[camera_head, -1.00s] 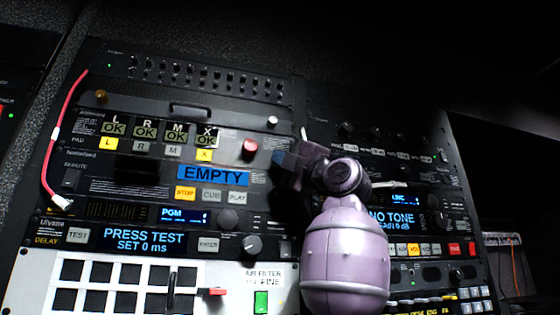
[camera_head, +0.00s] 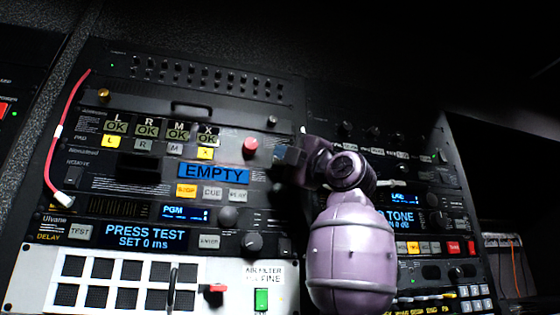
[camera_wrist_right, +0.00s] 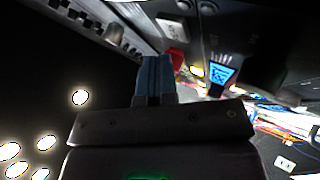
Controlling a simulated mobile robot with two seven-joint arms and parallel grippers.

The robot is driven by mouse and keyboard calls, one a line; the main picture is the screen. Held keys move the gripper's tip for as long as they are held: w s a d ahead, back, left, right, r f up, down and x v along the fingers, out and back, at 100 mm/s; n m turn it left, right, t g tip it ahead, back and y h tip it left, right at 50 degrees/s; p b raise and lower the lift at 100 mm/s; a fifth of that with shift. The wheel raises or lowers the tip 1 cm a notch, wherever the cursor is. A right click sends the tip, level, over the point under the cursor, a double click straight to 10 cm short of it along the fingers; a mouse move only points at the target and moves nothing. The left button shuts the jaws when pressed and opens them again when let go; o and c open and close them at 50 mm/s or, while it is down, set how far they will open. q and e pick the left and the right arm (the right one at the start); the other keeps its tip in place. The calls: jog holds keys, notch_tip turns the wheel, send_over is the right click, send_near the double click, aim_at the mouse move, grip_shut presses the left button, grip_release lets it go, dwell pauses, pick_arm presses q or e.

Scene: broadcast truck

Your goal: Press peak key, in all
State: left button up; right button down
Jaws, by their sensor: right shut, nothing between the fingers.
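My right gripper (camera_head: 283,155) is shut and empty in the head view. It points left toward the rack face, just right of the red knob (camera_head: 250,147) and the blue EMPTY display (camera_head: 213,174). In the right wrist view its blue fingers (camera_wrist_right: 154,76) are together. No key with a readable "peak" label shows. Lit yellow keys sit under the L and X readouts, with grey R (camera_head: 144,145) and M (camera_head: 175,149) keys between. My right arm hides part of the right-hand rack, where a yellow key (camera_head: 413,247) shows. My left gripper is out of view.
A red cable (camera_head: 53,130) hangs along the rack's left edge. Knobs (camera_head: 253,242) and a red lever (camera_head: 216,288) stick out from the panels. A handle (camera_head: 190,108) stands out near the top. The dark space at upper right looks clear.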

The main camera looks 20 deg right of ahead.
jog(key=shift+s+d+b, duration=0.15)
jog(key=shift+s+b, duration=0.95)
jog(key=shift+s, duration=1.3)
